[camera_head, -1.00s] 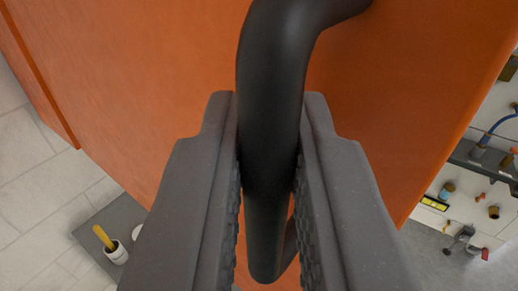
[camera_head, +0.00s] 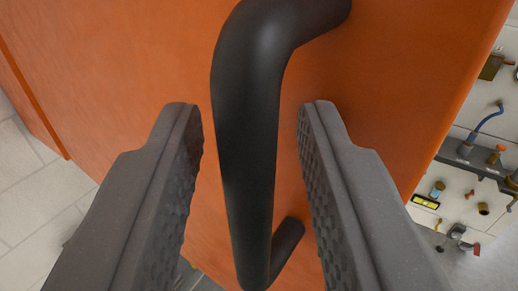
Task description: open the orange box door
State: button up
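The orange box door (camera_head: 140,60) fills most of the view as a flat orange panel. A thick black bar handle (camera_head: 248,130) stands off the door, with its upper bend meeting the panel at the top and its lower bend near the bottom. My gripper (camera_head: 252,115) is open, one finger on each side of the handle, with visible gaps to both. The right finger is a little farther from the bar than the left at the tips. The handle hides part of the door behind it.
Beyond the door's right edge is a white panel (camera_head: 455,195) with pipe fittings, a blue hose (camera_head: 487,119) and a dark rail (camera_head: 470,165). Pale floor tiles (camera_head: 35,200) show at the lower left.

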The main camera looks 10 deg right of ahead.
jog(key=shift+s, duration=0.1)
dwell(0.3)
jog(key=s, duration=0.1)
jog(key=s+p, duration=0.2)
jog(key=s, duration=0.1)
jog(key=shift+s+a+r, duration=0.1)
jog(key=shift+a, duration=0.15)
jog(key=s+a+p, duration=0.1)
jog(key=s+p, duration=0.1)
jog(key=s, duration=0.7)
jog(key=shift+s, duration=0.15)
dwell(0.5)
